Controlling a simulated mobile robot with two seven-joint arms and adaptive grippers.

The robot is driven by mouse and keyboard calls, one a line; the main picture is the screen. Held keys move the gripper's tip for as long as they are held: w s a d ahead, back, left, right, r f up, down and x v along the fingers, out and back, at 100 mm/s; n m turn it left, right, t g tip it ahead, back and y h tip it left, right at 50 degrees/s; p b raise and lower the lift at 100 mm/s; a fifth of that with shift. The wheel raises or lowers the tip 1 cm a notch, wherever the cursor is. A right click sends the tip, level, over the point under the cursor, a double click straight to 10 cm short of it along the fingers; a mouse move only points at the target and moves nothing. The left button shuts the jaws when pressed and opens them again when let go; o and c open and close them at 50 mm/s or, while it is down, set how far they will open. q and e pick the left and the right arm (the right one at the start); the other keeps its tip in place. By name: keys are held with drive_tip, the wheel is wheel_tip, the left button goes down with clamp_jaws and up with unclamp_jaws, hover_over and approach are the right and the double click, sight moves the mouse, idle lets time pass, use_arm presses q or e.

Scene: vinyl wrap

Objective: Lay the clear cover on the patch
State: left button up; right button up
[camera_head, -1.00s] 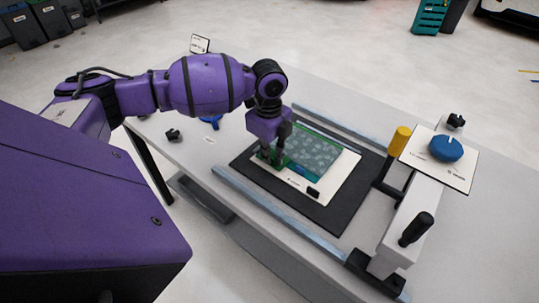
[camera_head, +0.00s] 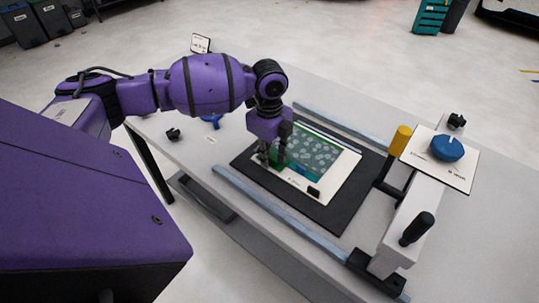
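The patch (camera_head: 312,149) is a green patterned rectangle on a white board, on a black mat (camera_head: 345,207). The clear cover is hard to make out; a faint bluish strip (camera_head: 299,168) shows at the patch's near edge, and I cannot tell whether the cover touches the patch. My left gripper (camera_head: 269,160) points down at the patch's left edge, with its fingers by a small green piece. The fingers are small and dark, so I cannot tell whether they are shut on it. My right gripper is out of view.
Metal rails (camera_head: 280,215) run along both sides of the mat. A black knob (camera_head: 173,134) and blue piece (camera_head: 212,121) lie at left.

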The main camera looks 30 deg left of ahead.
use_arm(q)
wheel_tip(320, 180, up, 12)
idle(0.4)
drive_tip(key=shift+f, duration=0.1)
idle(0.6)
